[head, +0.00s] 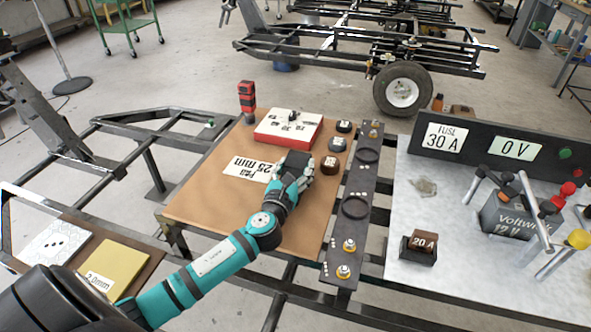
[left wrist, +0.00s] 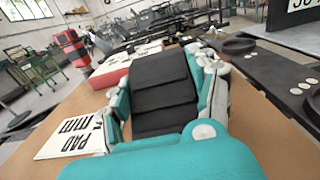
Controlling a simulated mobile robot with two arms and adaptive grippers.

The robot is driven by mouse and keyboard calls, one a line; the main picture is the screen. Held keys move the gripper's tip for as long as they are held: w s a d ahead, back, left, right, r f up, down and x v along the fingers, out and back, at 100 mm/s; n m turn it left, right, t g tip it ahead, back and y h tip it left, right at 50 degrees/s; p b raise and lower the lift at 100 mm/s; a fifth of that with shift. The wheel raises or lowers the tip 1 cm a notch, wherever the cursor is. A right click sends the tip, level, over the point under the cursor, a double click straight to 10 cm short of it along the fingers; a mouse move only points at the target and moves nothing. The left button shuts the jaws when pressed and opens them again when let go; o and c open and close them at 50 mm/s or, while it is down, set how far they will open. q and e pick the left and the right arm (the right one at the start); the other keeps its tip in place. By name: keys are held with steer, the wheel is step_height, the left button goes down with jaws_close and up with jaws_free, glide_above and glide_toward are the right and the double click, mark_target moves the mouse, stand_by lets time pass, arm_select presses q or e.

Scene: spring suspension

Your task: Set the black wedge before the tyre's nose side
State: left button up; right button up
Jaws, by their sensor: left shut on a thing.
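My left gripper (head: 298,172) is over the brown board, its fingers closed. In the left wrist view a black block with a stepped face (left wrist: 165,88), which looks like the black wedge, sits between the fingers of my left gripper (left wrist: 168,95). The black tyre (head: 403,90) with a white rim stands on the floor at the back, on a dark trailer frame (head: 330,45), far from the gripper. My right gripper is not in view.
A grey bench (head: 410,190) holds a battery (head: 515,222). Floor left of the tyre looks clear.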

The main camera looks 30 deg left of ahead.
arm_select(q)
steer(key=shift+r, duration=0.1)
steer(key=o, duration=1.7)
steer(key=shift+c, duration=0.2)
